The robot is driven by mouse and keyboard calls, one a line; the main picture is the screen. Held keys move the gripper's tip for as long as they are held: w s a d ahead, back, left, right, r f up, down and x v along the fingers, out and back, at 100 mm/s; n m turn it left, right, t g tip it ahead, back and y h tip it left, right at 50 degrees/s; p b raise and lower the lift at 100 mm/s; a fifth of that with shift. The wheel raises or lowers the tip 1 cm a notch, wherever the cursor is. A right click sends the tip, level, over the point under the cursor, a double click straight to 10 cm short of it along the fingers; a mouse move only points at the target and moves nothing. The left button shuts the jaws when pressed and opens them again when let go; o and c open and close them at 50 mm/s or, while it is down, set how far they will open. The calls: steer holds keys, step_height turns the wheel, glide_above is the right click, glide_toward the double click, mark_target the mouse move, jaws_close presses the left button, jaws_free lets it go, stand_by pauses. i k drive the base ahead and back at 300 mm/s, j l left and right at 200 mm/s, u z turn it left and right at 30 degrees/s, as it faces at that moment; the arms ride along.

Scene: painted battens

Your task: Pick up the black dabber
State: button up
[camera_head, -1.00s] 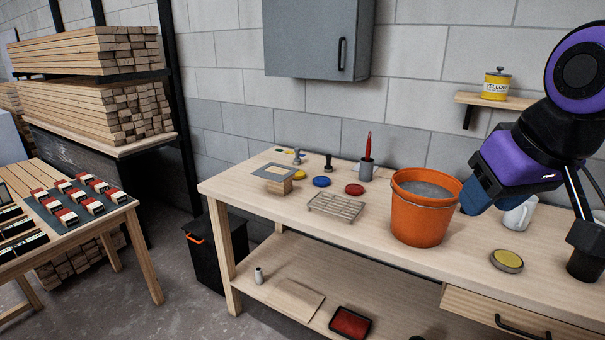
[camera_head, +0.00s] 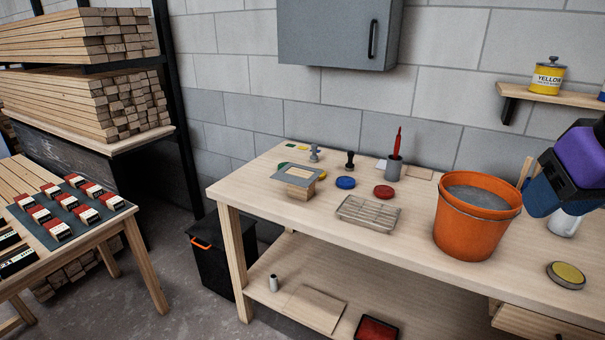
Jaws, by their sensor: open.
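The black dabber (camera_head: 350,160) stands upright near the back of the wooden workbench (camera_head: 410,240). It is a small dark shape with a knob on top and a wider foot. It stands behind the blue round pad (camera_head: 345,183) and left of the grey cup (camera_head: 393,170). My gripper (camera_head: 534,196) shows as a dark blue end of my purple arm at the right edge, beside the orange bucket. It is open and well to the right of the dabber, apart from it. Its fingertips are hard to make out.
The orange bucket (camera_head: 473,222) stands between my gripper and the dabber. A red pad (camera_head: 384,192), a wire rack (camera_head: 368,213), a grey stamp-like piece (camera_head: 314,153) and a yellow-topped tin (camera_head: 566,275) are on the bench. A wall cabinet (camera_head: 335,35) hangs above. The bench's front strip is mostly clear.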

mark_target(349, 166)
steer(key=i+j, duration=0.25)
steer(key=i+j+z, duration=0.15)
steer(key=j, duration=0.25)
steer(key=i+j, duration=0.3)
steer(key=i+j+z, duration=0.1)
steer(key=j, duration=0.35)
steer(key=i+j+z, duration=0.1)
steer(key=i+j, duration=0.4)
steer(key=j, duration=0.25)
steer(key=i+j+z, duration=0.1)
steer(key=j, duration=0.3)
steer(key=i, duration=0.1)
